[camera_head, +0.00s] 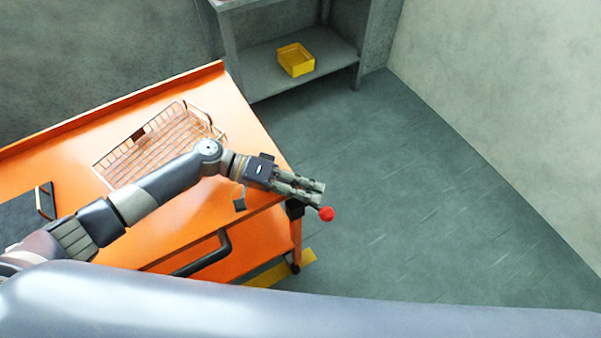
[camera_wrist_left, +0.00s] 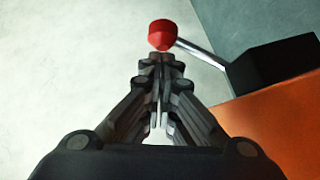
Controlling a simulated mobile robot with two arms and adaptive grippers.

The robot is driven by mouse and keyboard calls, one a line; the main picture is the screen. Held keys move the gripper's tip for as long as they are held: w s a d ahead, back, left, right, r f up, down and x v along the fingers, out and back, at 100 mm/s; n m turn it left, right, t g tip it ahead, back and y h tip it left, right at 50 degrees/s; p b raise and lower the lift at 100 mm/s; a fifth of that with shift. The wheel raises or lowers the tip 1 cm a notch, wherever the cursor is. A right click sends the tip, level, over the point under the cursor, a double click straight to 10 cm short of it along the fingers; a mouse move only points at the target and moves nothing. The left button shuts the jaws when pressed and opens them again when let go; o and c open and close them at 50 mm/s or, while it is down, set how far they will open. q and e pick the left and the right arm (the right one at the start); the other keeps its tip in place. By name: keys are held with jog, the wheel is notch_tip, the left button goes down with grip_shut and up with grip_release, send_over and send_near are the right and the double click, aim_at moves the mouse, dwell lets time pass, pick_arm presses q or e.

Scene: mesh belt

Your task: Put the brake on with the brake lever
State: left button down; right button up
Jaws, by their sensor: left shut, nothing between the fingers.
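The brake lever has a red ball knob (camera_head: 326,213) on a thin metal rod. In the head view it stands off the right front corner of the orange cart (camera_head: 262,218). In the left wrist view the knob (camera_wrist_left: 162,35) sits just beyond my fingertips, and its rod runs right to a black housing (camera_wrist_left: 268,72). My left gripper (camera_head: 318,193) is shut and empty, with its tips close to the knob. I cannot tell whether they touch it. My right gripper is not in view.
A wire basket (camera_head: 155,148) and a dark clipboard-like panel (camera_head: 28,215) lie on the cart top. A black handle (camera_head: 205,257) is on the cart's front side. A grey shelf (camera_head: 320,52) with a yellow bin (camera_head: 296,60) stands behind. The floor to the right is clear.

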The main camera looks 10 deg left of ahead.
pick_arm(q)
jog(key=shift+d+f, duration=0.1)
jog(key=shift+s, duration=0.2)
